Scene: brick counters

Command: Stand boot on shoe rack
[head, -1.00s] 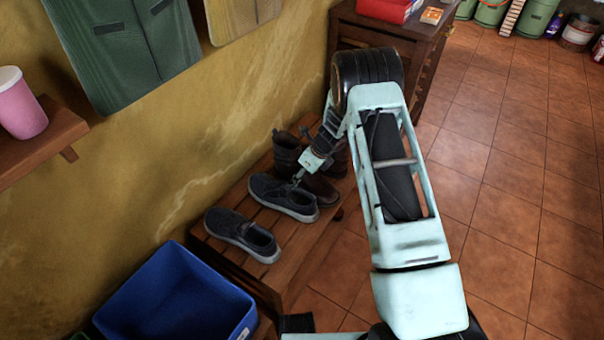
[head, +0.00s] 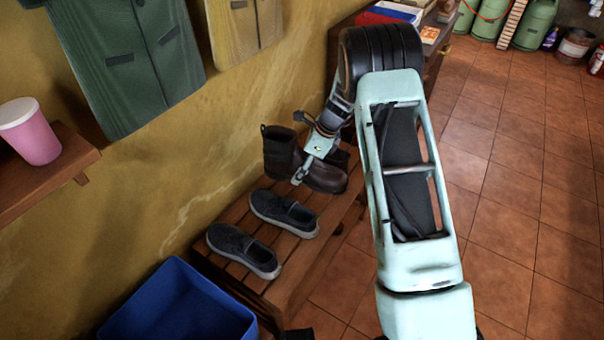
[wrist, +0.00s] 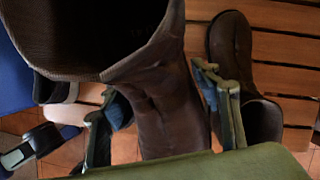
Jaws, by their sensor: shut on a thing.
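A dark brown boot (head: 281,152) is held roughly upright over the far part of the slatted wooden shoe rack (head: 326,214). My gripper (head: 303,172) is shut on it, one finger on each side. The wrist view shows the boot's open top and shaft (wrist: 158,115) close up between my fingers (wrist: 162,95). A second brown boot (wrist: 230,50) is on the rack slats, partly hidden behind the held boot and gripper in the head view. Whether the held boot's sole touches the slats is hidden.
Two dark slip-on shoes (head: 284,214) (head: 243,250) sit side by side on the rack's near part. A blue bin (head: 180,308) stands before the rack. The wall is behind; a wooden cabinet (head: 428,62) stands beyond. Tiled floor (head: 500,220) is clear at right.

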